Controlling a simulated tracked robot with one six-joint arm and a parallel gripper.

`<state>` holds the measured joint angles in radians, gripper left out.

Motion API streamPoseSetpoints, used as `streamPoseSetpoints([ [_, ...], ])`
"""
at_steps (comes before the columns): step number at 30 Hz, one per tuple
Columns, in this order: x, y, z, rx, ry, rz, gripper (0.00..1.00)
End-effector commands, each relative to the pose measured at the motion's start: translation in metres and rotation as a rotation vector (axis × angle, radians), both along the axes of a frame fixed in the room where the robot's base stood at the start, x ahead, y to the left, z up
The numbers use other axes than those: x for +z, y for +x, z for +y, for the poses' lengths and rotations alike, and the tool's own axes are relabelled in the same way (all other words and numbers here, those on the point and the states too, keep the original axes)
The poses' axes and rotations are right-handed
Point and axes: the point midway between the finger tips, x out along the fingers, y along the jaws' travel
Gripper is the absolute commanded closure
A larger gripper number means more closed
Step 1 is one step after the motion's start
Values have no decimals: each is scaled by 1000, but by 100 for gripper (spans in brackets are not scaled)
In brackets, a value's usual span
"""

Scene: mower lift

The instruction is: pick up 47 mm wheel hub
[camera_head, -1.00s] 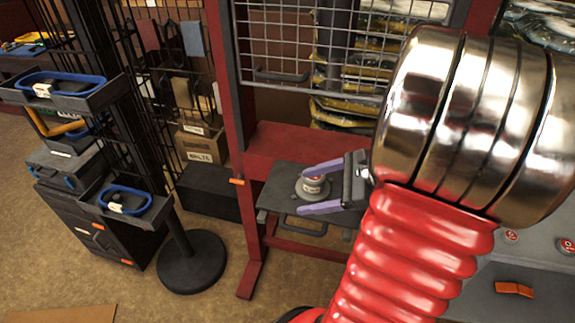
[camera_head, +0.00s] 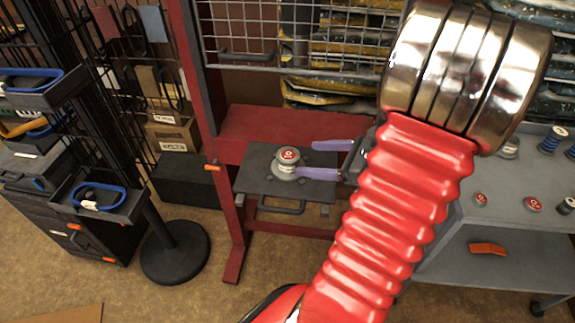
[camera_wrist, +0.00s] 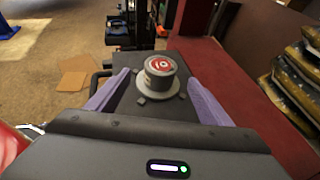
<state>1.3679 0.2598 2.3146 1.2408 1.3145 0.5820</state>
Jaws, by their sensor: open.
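The wheel hub (camera_head: 287,160) is a grey cylinder with a red and white round label on top and a wider pale base. It stands upright on a dark grey platform (camera_head: 258,183) at the red frame. In the wrist view the hub (camera_wrist: 160,76) sits ahead of my gripper, roughly centred between the fingers. My gripper (camera_head: 322,160) is open, with two purple fingers pointing left at the hub in the head view. In the wrist view the open fingers (camera_wrist: 158,86) flank the hub's lower front with gaps on both sides.
A red beam (camera_head: 275,133) runs behind the platform, below a wire mesh panel (camera_head: 290,35). A grey cart (camera_head: 510,225) with small hubs and springs stands at the right. A black round stand base (camera_head: 175,250) is on the floor at the left.

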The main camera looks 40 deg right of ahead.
Motion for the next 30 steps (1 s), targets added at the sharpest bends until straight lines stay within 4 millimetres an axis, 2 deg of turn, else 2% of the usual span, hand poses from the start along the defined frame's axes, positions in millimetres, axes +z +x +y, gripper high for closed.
streamPoseSetpoints([
  [15,-25,57,21,4,1,1,27],
  [30,-28,64,23,1,0,1,27],
])
